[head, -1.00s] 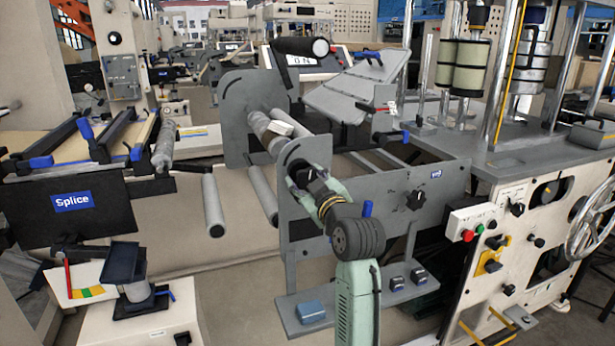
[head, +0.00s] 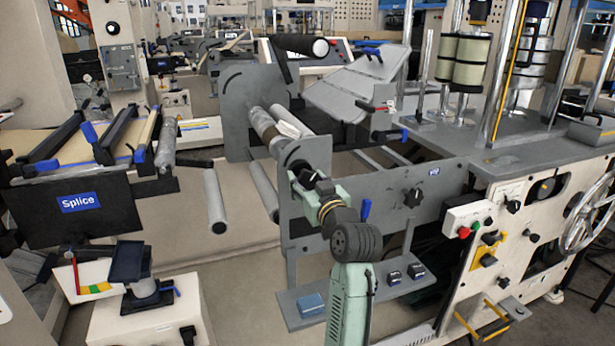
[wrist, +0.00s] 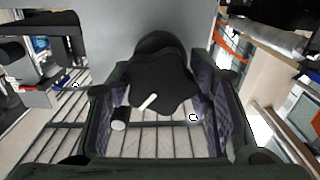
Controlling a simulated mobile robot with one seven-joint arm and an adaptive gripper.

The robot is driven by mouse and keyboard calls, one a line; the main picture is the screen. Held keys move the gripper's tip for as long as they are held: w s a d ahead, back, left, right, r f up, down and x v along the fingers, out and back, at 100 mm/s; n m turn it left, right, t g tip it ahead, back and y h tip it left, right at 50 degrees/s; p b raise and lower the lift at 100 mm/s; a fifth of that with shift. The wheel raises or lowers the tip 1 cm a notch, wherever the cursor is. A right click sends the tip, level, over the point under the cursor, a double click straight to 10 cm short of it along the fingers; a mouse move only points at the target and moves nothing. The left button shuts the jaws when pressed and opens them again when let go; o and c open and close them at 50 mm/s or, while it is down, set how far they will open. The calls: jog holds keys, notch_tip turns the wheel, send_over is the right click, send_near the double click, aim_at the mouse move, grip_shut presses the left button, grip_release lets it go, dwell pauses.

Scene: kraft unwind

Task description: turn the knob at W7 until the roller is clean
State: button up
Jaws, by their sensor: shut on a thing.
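A black lobed knob (wrist: 160,82) with a white pointer mark sits between the dark padded fingers of my gripper (wrist: 163,98) in the wrist view. My gripper is shut on it, with a finger at each side. In the head view my gripper (head: 307,180) is at the near grey side plate (head: 305,155), and it and my arm hide the knob. A mottled grey roller (head: 263,128) runs from this plate to the far plate, with a white piece (head: 290,122) beside it. I cannot read a W7 label.
Another black knob (head: 413,197) is on the grey panel right of my arm, near a small blue label (head: 433,171). A shelf (head: 284,300) holds small blue-topped blocks below. A control box (head: 467,218) and handwheel (head: 590,222) are at right. A Splice table (head: 75,225) is at left.

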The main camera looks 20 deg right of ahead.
jog(key=shift+m+p, duration=0.8)
jog(key=shift+m, duration=0.8)
jog(key=m, duration=0.5)
jog(key=o, duration=1.2)
jog(key=shift+s, duration=0.1)
jog(key=s, duration=0.6)
jog(key=shift+s+d, duration=0.15)
jog(key=shift+s, duration=0.25)
